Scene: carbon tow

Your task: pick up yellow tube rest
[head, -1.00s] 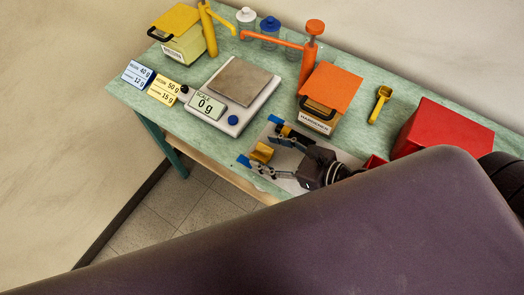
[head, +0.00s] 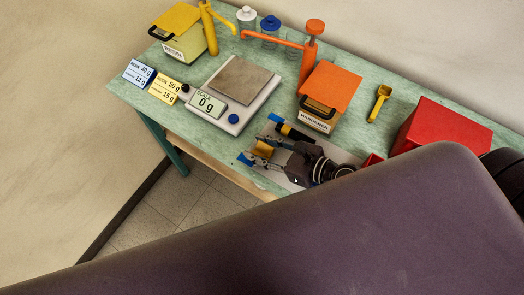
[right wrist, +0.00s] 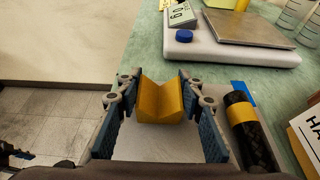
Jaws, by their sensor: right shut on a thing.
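The yellow tube rest (head: 264,148) is a small block with a V-shaped notch on top. It sits at the front edge of the bench, over a pale plate (right wrist: 150,148). My right gripper (head: 258,150) is shut on it, with one blue-padded finger on each side. In the right wrist view the rest (right wrist: 160,102) stands upright between the fingers, notch up. I cannot tell whether it is clear of the plate. My left gripper is not in view.
A black tube with a yellow band (right wrist: 248,128) lies right beside the gripper. The scale (head: 233,95) reads 0 g behind it. The orange hardener container (head: 327,95) and red box (head: 440,130) stand to the right. Resin container (head: 182,40) is at the back left.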

